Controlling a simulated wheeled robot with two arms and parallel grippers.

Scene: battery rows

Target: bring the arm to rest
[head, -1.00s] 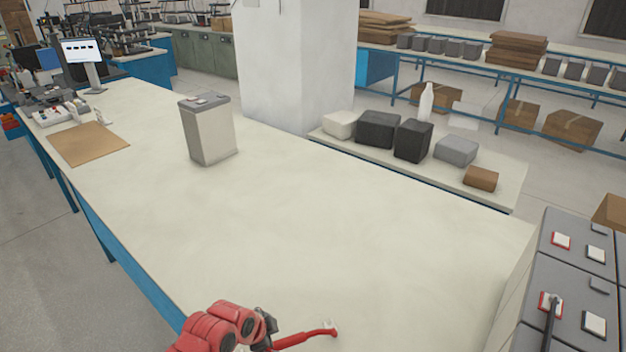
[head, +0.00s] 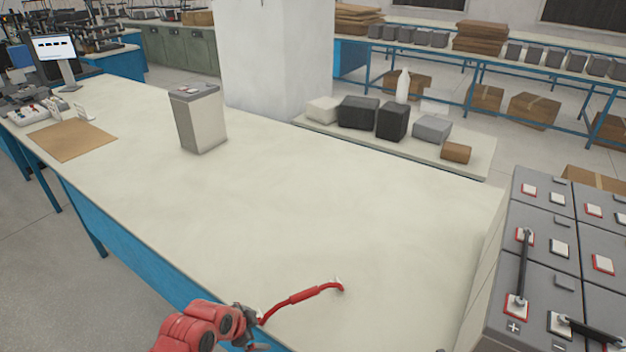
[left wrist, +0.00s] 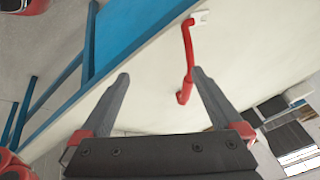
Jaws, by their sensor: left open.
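My left gripper (head: 256,328) is low in the head view, by the near edge of the long pale table (head: 330,220). In the left wrist view its two grey fingers (left wrist: 160,78) are spread wide with nothing between them. A red cable with pale metal ends (head: 305,295) lies on the table just beyond the gripper. In the left wrist view the cable (left wrist: 188,55) shows past the fingertips, close to the right finger; whether they touch I cannot tell. My right gripper is not seen.
Grey batteries (head: 545,290) stand in rows at the right, with dark links on some terminals. A single battery (head: 198,118) and a brown mat (head: 72,140) are farther left on the table. The table's middle is clear. A low bench (head: 475,165) with boxes stands beyond.

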